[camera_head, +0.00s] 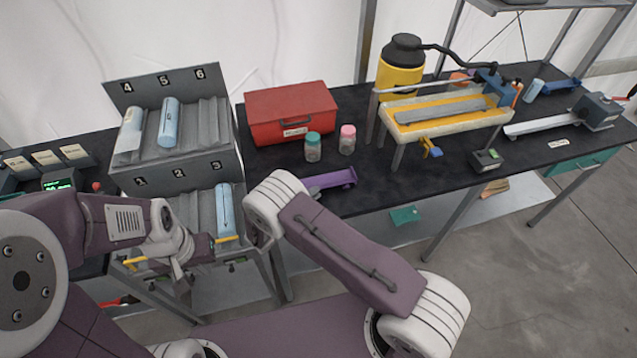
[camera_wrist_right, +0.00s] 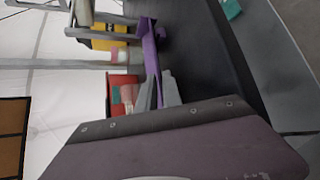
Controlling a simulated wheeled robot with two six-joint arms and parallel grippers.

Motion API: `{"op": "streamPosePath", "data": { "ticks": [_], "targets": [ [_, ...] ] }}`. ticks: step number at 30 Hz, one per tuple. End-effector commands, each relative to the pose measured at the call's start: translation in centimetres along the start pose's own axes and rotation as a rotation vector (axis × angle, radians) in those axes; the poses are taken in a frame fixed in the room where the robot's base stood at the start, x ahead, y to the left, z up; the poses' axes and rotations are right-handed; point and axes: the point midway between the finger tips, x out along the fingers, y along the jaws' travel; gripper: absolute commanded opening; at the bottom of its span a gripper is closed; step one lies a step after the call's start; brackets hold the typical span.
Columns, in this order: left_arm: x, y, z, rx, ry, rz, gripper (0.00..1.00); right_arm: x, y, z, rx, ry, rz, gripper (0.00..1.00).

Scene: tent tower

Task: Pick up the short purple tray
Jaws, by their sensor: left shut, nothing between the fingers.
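The short purple tray (camera_head: 331,180) is by the front edge of the black bench in the head view, partly hidden behind my right arm. In the right wrist view the purple tray (camera_wrist_right: 151,62) runs away from the camera. My left gripper (camera_head: 181,286) is shut and empty, in front of the numbered rack.
The numbered grey rack (camera_head: 190,180) holds blue pieces at left. A red toolbox (camera_head: 291,113), a teal-lidded jar (camera_head: 312,148) and a pink-lidded jar (camera_head: 347,140) stand behind the tray. A yellow-topped stand (camera_head: 445,112) is to the right. Some bench surface right of the tray is clear.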

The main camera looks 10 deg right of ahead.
Motion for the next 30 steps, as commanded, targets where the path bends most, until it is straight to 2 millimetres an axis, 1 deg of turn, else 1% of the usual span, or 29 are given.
{"op": "streamPosePath", "data": {
  "ticks": [1,3,7,13,14,15,30],
  "targets": [
    [-1.1,0.0,-0.1,0.000,0.000,0.000,0.00,0.8,0.5,0.5,0.000,-0.004,-0.002,0.09],
    [-1.2,0.0,-0.1,0.000,0.001,0.000,0.00,2.1,0.3,0.4,0.001,-0.002,-0.003,0.09],
    [-1.2,0.0,-0.1,0.000,0.000,0.000,0.00,3.2,0.2,0.3,0.001,0.000,-0.001,0.09],
    [-1.2,0.0,-0.1,0.000,0.000,0.000,0.00,3.3,0.1,0.2,0.001,0.001,0.000,0.09],
    [-1.2,0.0,-0.1,0.000,0.000,0.000,0.00,3.3,0.1,0.2,0.001,0.001,0.000,0.01],
    [-1.2,0.0,-0.1,0.000,0.000,0.000,0.00,3.3,0.1,0.2,0.001,0.001,0.000,0.00],
    [-1.2,0.0,-0.1,0.000,0.000,0.000,0.00,3.2,0.1,0.2,0.001,0.001,0.000,0.00]
  ]
}}
